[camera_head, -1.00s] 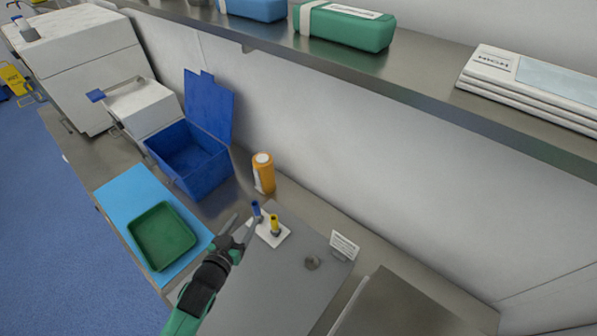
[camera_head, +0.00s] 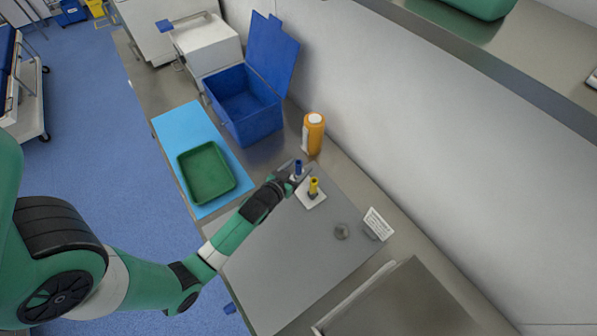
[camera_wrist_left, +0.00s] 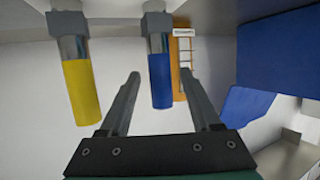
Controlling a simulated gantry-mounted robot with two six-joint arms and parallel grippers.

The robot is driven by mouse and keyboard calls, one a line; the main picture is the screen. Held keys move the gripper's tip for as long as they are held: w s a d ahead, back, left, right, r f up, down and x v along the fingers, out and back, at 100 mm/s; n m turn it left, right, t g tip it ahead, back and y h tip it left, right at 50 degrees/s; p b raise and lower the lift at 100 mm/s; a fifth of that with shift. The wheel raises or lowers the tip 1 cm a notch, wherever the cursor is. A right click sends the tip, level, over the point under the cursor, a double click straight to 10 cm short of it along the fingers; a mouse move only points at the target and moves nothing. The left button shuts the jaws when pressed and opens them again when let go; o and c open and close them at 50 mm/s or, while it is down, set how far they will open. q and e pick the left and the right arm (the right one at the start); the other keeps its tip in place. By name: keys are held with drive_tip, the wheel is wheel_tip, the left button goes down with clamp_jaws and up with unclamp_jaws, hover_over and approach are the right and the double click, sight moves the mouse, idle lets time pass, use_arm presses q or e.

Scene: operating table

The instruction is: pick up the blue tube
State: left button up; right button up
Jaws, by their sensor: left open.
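The blue tube (camera_head: 298,167) stands upright in a small white holder (camera_head: 319,201) beside a yellow tube (camera_head: 313,187). My left gripper (camera_head: 294,170) is open at the blue tube, with its fingers close to the tube's sides. In the left wrist view, which looks upside down, the blue tube (camera_wrist_left: 160,82) appears between the two spread fingers of the left gripper (camera_wrist_left: 160,76). I cannot tell whether either finger touches it. The yellow tube (camera_wrist_left: 80,90) is outside the fingers on the left there. My right gripper is not in view.
An orange bottle (camera_head: 313,135) stands just behind the tubes. An open blue box (camera_head: 245,108) and a green tray (camera_head: 207,172) on a light-blue mat (camera_head: 172,127) are to the left. A small card (camera_head: 378,224) and a round grey object (camera_head: 341,231) are to the right.

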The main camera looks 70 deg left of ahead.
use_arm(q)
drive_tip(key=x, duration=0.3)
drive_tip(key=shift+w+a+f, duration=0.1)
drive_tip(key=shift+w+a, duration=0.1)
clamp_jaws()
